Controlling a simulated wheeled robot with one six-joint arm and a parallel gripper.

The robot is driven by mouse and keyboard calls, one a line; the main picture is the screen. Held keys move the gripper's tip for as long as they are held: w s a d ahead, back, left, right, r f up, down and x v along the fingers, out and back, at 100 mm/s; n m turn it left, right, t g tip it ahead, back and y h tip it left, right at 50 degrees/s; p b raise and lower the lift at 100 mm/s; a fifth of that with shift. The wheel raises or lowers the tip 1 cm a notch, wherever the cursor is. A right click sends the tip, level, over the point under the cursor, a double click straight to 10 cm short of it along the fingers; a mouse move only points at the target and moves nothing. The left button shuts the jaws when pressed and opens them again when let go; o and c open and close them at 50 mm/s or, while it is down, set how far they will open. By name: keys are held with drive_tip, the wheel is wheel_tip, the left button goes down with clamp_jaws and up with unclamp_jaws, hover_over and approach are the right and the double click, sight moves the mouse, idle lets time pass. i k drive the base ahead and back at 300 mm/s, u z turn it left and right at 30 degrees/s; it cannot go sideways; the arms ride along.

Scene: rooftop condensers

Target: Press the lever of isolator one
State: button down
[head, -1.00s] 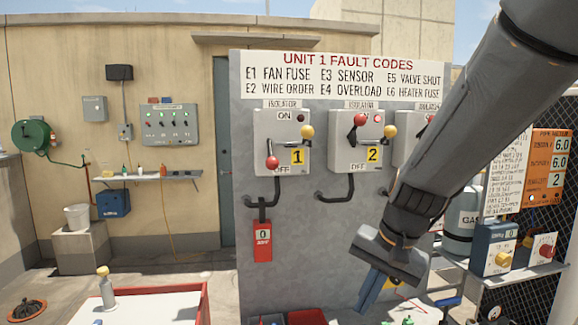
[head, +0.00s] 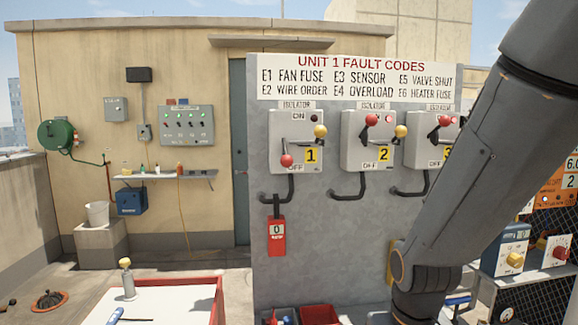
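Isolator one (head: 296,142) is a light grey box marked with a yellow "1" on the grey panel. Its lever has a red knob (head: 286,160) that is low, beside the word OFF. A yellow knob (head: 320,131) sticks out at the box's upper right. My arm comes down across the right side of the head view, well to the right of isolator one. My gripper is below the frame edge and hidden, so nothing near isolator one is touched by it.
Isolator two (head: 368,142) has its red knob up; a third isolator (head: 425,150) is partly behind my arm. A red tag (head: 276,237) marked "0" hangs under isolator one. A white-topped table (head: 165,303) with red edges stands at front left. Red bins (head: 320,315) sit below the panel.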

sight(287, 161)
drive_tip(key=u, duration=0.5)
drive_tip(key=k, duration=1.2)
drive_tip(key=z, duration=0.25)
drive_tip(key=i, duration=0.6)
drive_tip(key=z, duration=0.75)
drive_tip(key=i, duration=0.75)
drive_tip(key=u, duration=0.15)
